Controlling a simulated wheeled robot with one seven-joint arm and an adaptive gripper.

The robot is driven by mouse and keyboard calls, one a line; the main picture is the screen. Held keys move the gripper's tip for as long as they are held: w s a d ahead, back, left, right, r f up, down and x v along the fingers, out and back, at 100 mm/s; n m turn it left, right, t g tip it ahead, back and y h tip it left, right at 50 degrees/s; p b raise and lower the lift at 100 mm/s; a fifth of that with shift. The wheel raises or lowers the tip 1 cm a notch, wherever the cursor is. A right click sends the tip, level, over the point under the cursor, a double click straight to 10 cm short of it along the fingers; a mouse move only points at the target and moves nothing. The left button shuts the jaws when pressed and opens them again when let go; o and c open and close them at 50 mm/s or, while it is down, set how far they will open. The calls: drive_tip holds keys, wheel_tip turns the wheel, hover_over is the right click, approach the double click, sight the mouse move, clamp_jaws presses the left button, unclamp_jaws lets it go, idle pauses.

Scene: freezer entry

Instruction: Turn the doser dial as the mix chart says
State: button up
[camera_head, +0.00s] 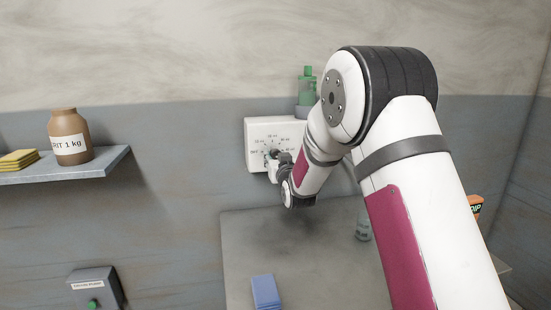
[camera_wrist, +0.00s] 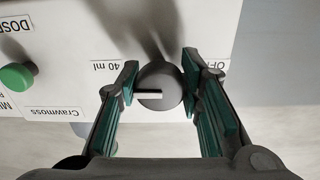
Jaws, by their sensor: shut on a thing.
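The white doser box (camera_head: 256,134) hangs on the wall behind the counter, with a ring of printed dose marks. Its round grey dial (camera_wrist: 160,78) sits between the two fingers of my gripper (camera_wrist: 159,72) in the wrist view, and the gripper is shut on it. The dial's white pointer line points left in that view, just below the upside-down "40 ml" mark; "OFF" is at the right, partly behind a finger. In the head view my gripper (camera_head: 273,157) covers the dial. I cannot make out a mix chart.
A green button (camera_wrist: 16,77) and a "Crawmoss" label are on the doser in the wrist view. A green bottle (camera_head: 307,88) stands above the doser. The counter (camera_head: 250,235) holds a blue block (camera_head: 265,291) and a jar (camera_head: 363,229). A shelf (camera_head: 85,171) is left.

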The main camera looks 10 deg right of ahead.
drive_tip(key=shift+f, duration=0.1)
drive_tip(key=o, duration=1.2)
drive_tip(key=shift+c, duration=0.2)
drive_tip(key=shift+s, duration=0.1)
drive_tip(key=s, duration=1.2)
drive_tip(key=shift+w, duration=0.1)
